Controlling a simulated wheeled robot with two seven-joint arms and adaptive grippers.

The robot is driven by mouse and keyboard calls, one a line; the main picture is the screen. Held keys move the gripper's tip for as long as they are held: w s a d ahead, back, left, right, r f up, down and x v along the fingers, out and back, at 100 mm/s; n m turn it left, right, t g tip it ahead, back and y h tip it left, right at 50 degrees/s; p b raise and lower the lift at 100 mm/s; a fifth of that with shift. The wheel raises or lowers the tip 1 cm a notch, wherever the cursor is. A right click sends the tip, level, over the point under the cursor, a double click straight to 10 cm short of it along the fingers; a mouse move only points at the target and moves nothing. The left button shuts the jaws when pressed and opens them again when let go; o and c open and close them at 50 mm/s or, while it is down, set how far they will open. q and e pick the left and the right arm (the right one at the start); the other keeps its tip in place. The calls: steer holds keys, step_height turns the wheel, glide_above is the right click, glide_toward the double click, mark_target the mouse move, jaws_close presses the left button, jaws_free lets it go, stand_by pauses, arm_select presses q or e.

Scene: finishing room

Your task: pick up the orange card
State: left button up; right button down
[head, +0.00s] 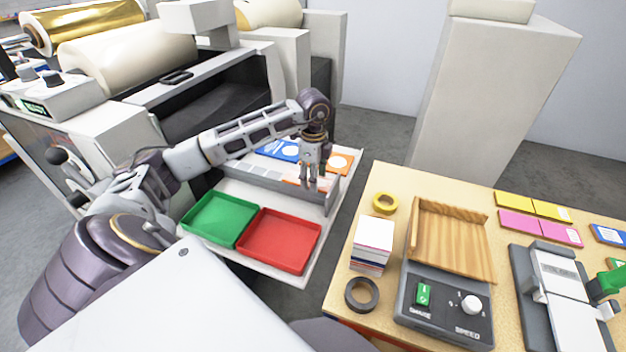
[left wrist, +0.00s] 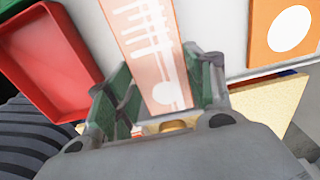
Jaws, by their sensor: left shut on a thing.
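A pale orange card (left wrist: 150,40) with white printed lines and a dot runs between the fingers of my left gripper (left wrist: 163,78) in the left wrist view. My left gripper (head: 312,184) is shut on this card, which shows as a small pale orange piece (head: 291,181) in the head view. A brighter orange card (head: 341,163) with a white oval lies just behind and to the right of the gripper, apart from it; it also shows in the left wrist view (left wrist: 264,40). My right gripper is in neither view.
A green tray (head: 219,217) and a red tray (head: 279,241) sit in front of the gripper on the white shelf (head: 292,278). A blue card (head: 277,149) lies behind. The wooden table (head: 385,180) with tape, card stack and machine is to the right.

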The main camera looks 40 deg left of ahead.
arm_select(q)
step_height(320, 180, up, 9)
steer(key=shift+f+b, duration=0.15)
steer(key=shift+b, duration=0.25)
stand_by(0.8)
